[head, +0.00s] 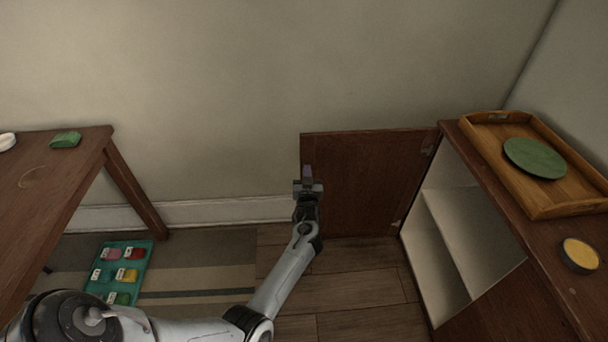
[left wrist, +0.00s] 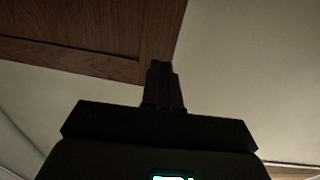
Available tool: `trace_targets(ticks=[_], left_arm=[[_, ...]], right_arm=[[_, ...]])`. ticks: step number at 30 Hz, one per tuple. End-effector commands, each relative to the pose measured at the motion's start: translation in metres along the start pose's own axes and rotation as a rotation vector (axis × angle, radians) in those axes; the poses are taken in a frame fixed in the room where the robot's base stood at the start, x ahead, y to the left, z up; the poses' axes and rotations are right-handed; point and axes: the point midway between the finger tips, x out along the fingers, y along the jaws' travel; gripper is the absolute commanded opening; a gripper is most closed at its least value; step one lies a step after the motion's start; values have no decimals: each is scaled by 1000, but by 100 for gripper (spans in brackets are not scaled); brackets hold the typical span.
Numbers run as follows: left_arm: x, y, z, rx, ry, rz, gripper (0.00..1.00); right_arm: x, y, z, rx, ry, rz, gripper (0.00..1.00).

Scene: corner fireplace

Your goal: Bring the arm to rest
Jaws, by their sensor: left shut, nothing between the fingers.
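My left arm reaches in from the bottom left of the head view. Its left gripper (head: 307,172) is shut and empty, beside the free edge of the open cabinet door (head: 365,185). Whether it touches the door, I cannot tell. In the left wrist view the shut fingers (left wrist: 163,72) are dark, with the brown wooden door (left wrist: 80,45) beyond them at the upper left and pale wall behind. My right gripper is not in view.
The cabinet (head: 445,245) stands open at the right, its visible shelves bare. On top are a wooden tray (head: 560,204) with a green plate (head: 535,157) and a yellow round item (head: 580,255). A wooden table (head: 60,180) stands left; a teal tray (head: 128,276) with colored pieces lies below.

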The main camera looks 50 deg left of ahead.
Motion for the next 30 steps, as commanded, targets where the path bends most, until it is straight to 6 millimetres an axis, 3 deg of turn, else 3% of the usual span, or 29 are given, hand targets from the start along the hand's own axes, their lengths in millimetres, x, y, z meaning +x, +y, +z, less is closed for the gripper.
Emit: trace_targets(ticks=[6, 14, 20, 22, 25, 29, 30], left_arm=[[-29, -7, -1, 0, -2, 0, 0], [-44, -16, 7, 16, -13, -1, 0], [-74, -59, 35, 140, -63, 18, 0], [-89, -75, 25, 197, -47, 51, 0], [-119, -81, -1, 265, -46, 155, 0], [-181, -60, -32, 324, -176, 372, 0], [-206, -51, -38, 339, -237, 443, 0]], right_arm=[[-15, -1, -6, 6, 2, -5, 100], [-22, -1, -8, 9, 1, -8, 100], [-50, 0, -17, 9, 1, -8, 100], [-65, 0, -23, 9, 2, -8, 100], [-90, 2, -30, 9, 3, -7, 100], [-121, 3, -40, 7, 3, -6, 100], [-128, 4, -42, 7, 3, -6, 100]])
